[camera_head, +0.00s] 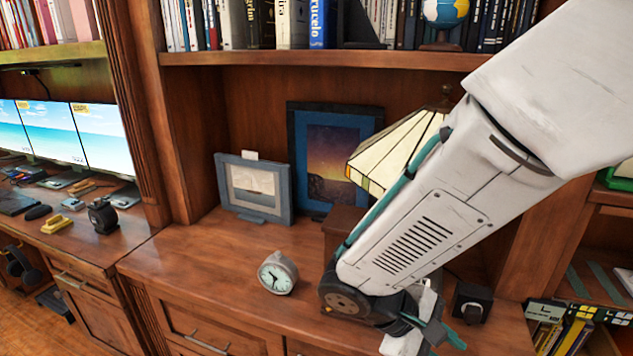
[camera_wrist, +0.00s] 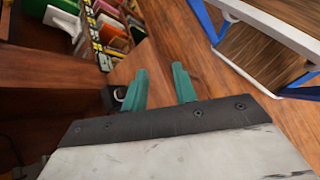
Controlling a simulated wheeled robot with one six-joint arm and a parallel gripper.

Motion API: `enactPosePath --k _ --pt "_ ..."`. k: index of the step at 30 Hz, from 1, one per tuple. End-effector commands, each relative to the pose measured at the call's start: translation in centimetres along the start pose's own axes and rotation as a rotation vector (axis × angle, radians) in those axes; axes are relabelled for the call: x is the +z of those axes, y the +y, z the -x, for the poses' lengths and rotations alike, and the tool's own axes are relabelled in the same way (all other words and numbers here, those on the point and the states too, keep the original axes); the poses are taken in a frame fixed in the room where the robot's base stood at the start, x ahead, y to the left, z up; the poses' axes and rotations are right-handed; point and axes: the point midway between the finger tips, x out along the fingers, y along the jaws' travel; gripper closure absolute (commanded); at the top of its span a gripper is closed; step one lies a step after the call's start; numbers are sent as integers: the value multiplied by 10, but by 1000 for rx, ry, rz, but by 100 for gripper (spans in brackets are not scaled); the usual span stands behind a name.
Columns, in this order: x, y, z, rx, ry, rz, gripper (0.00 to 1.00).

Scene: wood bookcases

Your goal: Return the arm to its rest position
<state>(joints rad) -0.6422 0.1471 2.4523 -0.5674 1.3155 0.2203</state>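My arm (camera_head: 425,235) reaches down from the upper right across the bookcase in the head view. Its gripper (camera_head: 435,328) is at the lower right, in front of the wood counter, with teal fingers partly visible. In the wrist view my gripper (camera_wrist: 160,84) shows two teal fingers spread apart. Nothing is held between them; wood surface shows in the gap. The arm hides part of the lamp and the counter behind it.
Behind are two framed pictures (camera_head: 254,188) (camera_head: 335,155) and a stained-glass lamp (camera_head: 400,150). A black box (camera_head: 472,302) sits right of the gripper. A blue-legged table (camera_wrist: 270,40) shows in the wrist view.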

Motion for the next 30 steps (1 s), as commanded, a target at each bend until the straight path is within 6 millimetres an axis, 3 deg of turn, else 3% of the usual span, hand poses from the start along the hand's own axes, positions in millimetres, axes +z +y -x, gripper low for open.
enactPosePath --k 6,15,24,30 --pt "51 2 10 -344 161 -171 72" --pt "109 10 31 -657 441 -476 72" --pt "157 30 33 -708 599 -750 72" --pt "163 34 30 -711 601 -793 72"
